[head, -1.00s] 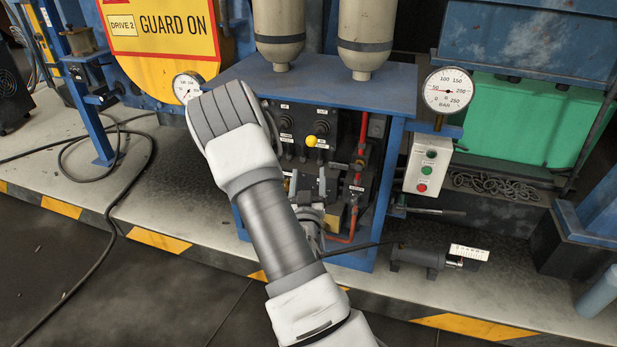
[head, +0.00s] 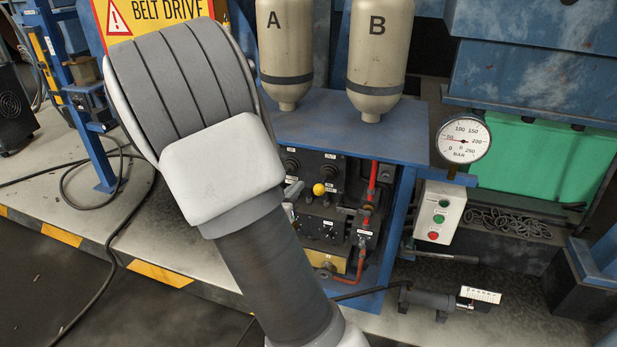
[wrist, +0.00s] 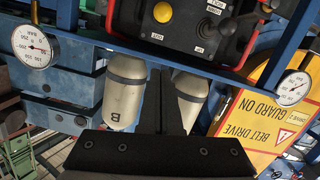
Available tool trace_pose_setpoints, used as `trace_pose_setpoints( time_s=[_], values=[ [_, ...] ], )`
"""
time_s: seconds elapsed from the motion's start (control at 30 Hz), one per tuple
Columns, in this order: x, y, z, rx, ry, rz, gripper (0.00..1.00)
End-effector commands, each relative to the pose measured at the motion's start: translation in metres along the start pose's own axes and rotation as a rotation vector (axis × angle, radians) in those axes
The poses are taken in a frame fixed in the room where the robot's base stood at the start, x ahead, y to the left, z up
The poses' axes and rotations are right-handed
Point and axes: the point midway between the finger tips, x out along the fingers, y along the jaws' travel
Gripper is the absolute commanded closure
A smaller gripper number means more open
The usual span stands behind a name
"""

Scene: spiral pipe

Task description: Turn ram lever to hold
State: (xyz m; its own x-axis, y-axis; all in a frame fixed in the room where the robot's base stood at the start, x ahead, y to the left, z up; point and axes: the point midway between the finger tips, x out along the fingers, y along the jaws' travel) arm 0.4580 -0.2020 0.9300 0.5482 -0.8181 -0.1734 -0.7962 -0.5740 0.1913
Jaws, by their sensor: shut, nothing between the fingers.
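The black valve panel (head: 330,226) sits under the blue shelf, with a yellow ball knob (head: 319,189) on it and dark round knobs around it. The labels are too small to read, so I cannot tell for certain which part is the ram lever. My forearm covers the panel's left side and hides my gripper in the head view. In the wrist view my gripper (wrist: 165,75) is shut and empty, pointing past the two cream bottles. That view appears upside down. I see no contact between my gripper and any control.
Bottles A (head: 285,50) and B (head: 380,55) stand on the blue shelf (head: 335,125). A pressure gauge (head: 462,139) and button box (head: 438,213) are at right. A red-framed control box (wrist: 195,22) shows in the wrist view. A red pipe (head: 373,183) runs beside the panel.

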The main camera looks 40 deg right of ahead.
Motion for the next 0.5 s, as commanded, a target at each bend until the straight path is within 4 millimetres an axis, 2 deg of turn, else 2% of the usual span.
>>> trace_pose_setpoints(
  time_s=[0.17,0.5],
  values=[
    [0.023,0.001,0.002,0.001,0.0,0.006,1.0],
    [0.096,0.001,0.002,0.001,0.003,0.005,1.0]
  ],
)
